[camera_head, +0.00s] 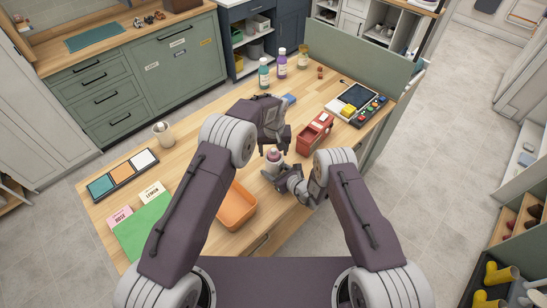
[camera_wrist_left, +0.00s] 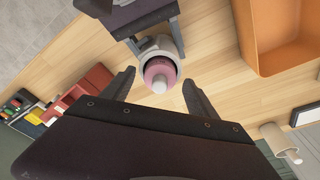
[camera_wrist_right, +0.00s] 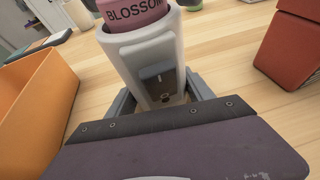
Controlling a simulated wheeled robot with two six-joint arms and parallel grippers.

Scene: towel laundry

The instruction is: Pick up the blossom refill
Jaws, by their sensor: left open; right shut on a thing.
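The blossom refill (camera_head: 273,153) is a pink cylinder with its name on the side, visible in the right wrist view (camera_wrist_right: 134,10). It sits upright in the top of a white holder (camera_wrist_right: 150,58). My right gripper (camera_wrist_right: 160,97) is shut on the holder's lower body from the near side. My left gripper (camera_wrist_left: 159,78) is open above the refill. In the left wrist view, the refill (camera_wrist_left: 158,70) with its pale tip shows between and slightly beyond the open fingers. Contact between them is not visible. In the head view, my left arm partly hides the area.
An orange tray (camera_head: 237,207) is left of the holder and a red box (camera_head: 315,131) right of it. A button panel (camera_head: 363,105) and bottles (camera_head: 264,75) stand farther back. A cup (camera_head: 162,134), colour panel (camera_head: 122,173) and green mat (camera_head: 143,228) lie left.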

